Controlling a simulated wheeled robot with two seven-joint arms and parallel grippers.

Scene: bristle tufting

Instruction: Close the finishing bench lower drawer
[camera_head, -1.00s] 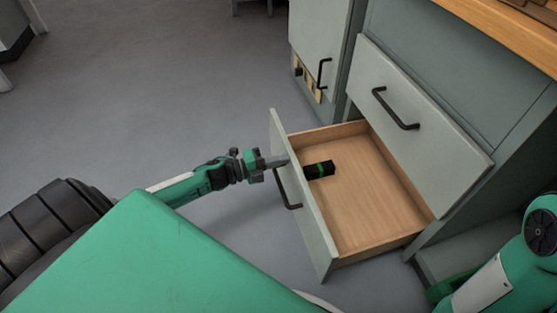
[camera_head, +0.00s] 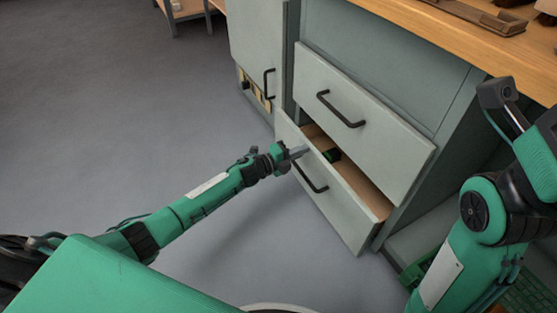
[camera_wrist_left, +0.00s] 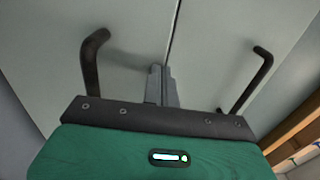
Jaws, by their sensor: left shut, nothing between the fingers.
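The finishing bench's lower drawer (camera_head: 345,220) is partly open, with a narrow strip of its wooden inside showing. A small black and green object (camera_head: 332,155) lies in it, partly hidden. Its dark bar handle (camera_head: 310,178) is on the grey front. My left gripper (camera_head: 300,152) is shut and empty, with its tips at the upper left part of the drawer front. In the left wrist view, the gripper (camera_wrist_left: 160,85) points at the grey fronts near the gap between them, with a handle on each side. Contact is hard to tell. My right gripper is not seen.
The upper drawer (camera_head: 360,115) is closed above. A cabinet door (camera_head: 258,60) with a handle stands to the left. The wooden benchtop (camera_head: 450,45) carries a tray (camera_head: 480,15). My right arm is at the right. The grey floor (camera_head: 120,110) at the left is clear.

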